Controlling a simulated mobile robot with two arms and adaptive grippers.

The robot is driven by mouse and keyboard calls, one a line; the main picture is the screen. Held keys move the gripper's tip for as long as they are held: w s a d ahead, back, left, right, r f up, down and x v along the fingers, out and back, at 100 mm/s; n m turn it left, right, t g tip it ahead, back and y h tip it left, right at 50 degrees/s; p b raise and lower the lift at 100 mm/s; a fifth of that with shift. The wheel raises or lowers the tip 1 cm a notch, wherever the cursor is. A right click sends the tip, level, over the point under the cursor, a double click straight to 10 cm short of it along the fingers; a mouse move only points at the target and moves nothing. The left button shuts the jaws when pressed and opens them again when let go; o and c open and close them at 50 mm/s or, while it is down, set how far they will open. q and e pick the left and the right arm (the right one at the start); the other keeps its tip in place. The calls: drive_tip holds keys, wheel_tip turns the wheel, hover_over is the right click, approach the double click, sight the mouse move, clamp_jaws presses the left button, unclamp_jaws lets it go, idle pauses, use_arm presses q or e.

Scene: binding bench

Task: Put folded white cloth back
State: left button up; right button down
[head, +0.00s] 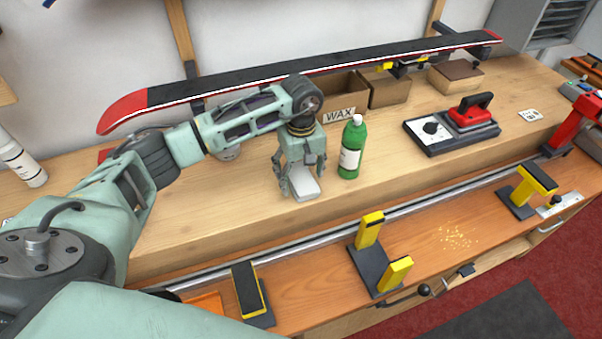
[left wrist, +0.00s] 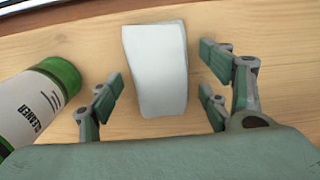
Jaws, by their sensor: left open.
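The folded white cloth (head: 305,184) lies on the raised wooden shelf of the bench, left of the green bottle. It shows whole in the left wrist view (left wrist: 155,68) as a pale, slightly tapered block. My left gripper (head: 302,190) points down over the cloth. In the left wrist view its open fingers (left wrist: 160,92) stand on both sides of the cloth, with gaps between, and hold nothing. In the head view the fingers hide part of the cloth. My right gripper is not in view.
A green cleaner bottle (head: 350,150) stands close right of my left gripper. Behind are a WAX box (head: 342,98) and a long ski (head: 370,55). A red iron (head: 470,110) sits farther right. Yellow-topped vise supports (head: 368,232) stand in front, on the lower level.

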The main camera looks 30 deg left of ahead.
sight(301, 177)
use_arm(q)
drive_tip(key=shift+r, duration=0.1)
drive_tip(key=shift+r, duration=0.2)
wheel_tip(301, 177, up, 12)
drive_tip(key=b, duration=0.4)
drive_tip(key=shift+f, duration=0.1)
idle(0.3)
